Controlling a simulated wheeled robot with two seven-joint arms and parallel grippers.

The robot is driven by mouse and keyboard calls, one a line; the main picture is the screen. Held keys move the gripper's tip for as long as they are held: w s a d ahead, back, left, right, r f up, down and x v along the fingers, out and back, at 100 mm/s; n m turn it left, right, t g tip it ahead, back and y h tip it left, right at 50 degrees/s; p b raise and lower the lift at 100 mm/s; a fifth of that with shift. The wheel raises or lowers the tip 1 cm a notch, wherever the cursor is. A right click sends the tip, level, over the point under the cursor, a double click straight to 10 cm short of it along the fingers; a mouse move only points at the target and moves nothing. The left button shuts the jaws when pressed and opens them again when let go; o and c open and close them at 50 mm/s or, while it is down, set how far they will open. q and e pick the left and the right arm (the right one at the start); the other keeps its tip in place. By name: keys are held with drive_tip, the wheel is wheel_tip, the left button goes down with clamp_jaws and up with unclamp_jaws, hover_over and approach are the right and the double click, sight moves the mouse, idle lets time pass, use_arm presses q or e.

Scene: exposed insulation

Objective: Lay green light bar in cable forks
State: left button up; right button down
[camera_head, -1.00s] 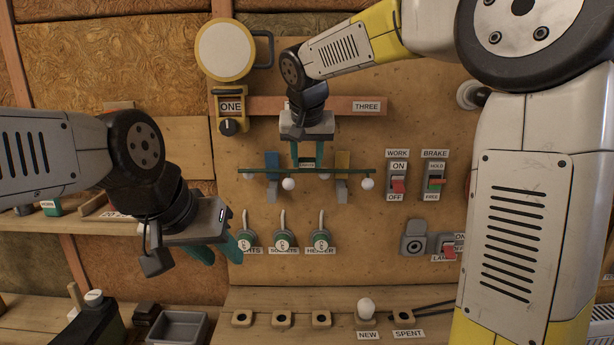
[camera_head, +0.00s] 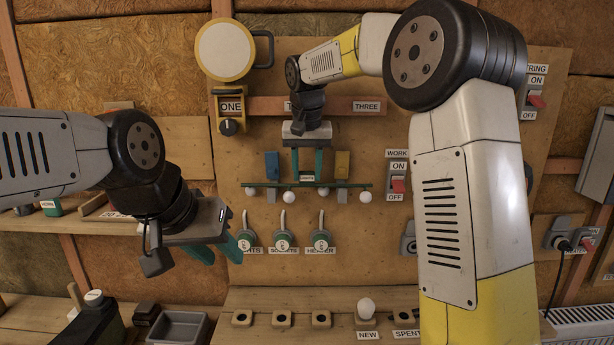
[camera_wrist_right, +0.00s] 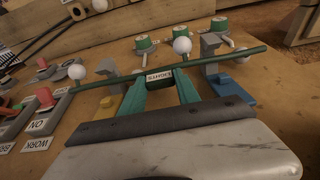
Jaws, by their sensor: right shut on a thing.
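The green light bar (camera_head: 262,185) is a thin dark green rod with several white bulbs, lying level in front of the board. My right gripper (camera_head: 307,176) is shut on its middle, at a small label. The cable forks are a blue-backed one (camera_head: 272,166) and a yellow-backed one (camera_head: 342,165), each with a grey hook. In the right wrist view the bar (camera_wrist_right: 236,55) crosses by both grey hooks, the blue one's (camera_wrist_right: 212,45) and the yellow one's (camera_wrist_right: 109,67). I cannot tell whether it touches them. My left gripper (camera_head: 222,257) is open and empty, off to the left.
Three switches with green bases (camera_head: 283,240) sit below the bar. A WORK switch (camera_head: 398,183) is to the right. A wooden rail (camera_head: 265,106) runs above. A bulb (camera_head: 366,307) stands on the shelf below, beside several sockets.

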drive_tip(key=shift+s+f, duration=0.1)
drive_tip(key=shift+f, duration=0.55)
drive_tip(key=shift+f, duration=0.1)
drive_tip(key=c, duration=0.9)
unclamp_jaws()
